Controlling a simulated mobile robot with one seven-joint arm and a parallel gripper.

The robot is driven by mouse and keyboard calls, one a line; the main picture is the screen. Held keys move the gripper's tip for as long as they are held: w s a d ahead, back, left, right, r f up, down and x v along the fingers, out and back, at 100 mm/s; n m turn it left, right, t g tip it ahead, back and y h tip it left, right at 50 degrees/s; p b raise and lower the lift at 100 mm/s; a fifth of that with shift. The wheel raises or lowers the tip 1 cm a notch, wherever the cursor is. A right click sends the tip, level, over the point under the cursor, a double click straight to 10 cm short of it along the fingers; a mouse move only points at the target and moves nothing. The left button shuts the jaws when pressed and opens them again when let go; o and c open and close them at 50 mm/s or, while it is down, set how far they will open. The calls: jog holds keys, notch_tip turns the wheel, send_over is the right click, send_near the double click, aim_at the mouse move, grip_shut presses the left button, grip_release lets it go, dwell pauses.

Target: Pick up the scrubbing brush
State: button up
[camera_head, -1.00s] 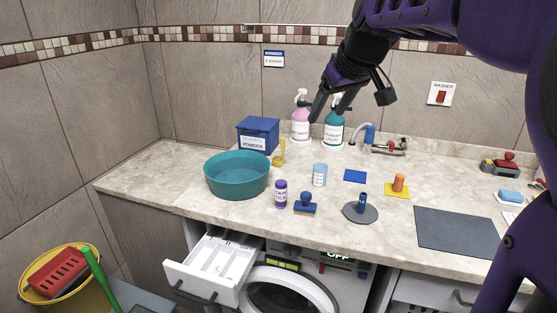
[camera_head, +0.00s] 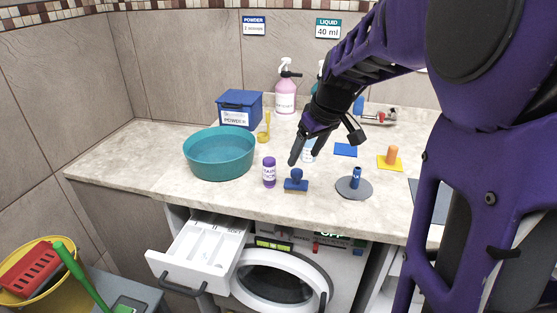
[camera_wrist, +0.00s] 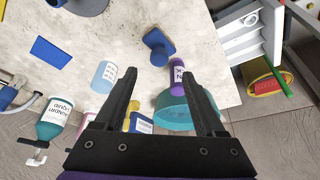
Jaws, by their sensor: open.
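In the wrist view the brush (camera_wrist: 158,46) lies ahead of the fingertips, at the upper middle. My gripper (camera_head: 304,152) is open and empty. In the head view it hangs above and slightly behind the brush, apart from it. In the wrist view my gripper (camera_wrist: 160,78) shows its two fingers spread, with the purple bottle (camera_wrist: 178,75) near the right finger.
A teal basin (camera_head: 219,155) and blue powder box (camera_head: 239,110) stand left. A clear cup (camera_wrist: 104,76) is close to the left finger. A grey disc with a blue handle (camera_head: 354,187) lies right of the brush. An open drawer (camera_head: 203,253) juts out below the counter.

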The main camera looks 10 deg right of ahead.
aim_at(297, 171)
jog(key=b+x, duration=0.1)
jog(key=x, duration=0.7)
jog(key=shift+d, duration=0.1)
grip_shut()
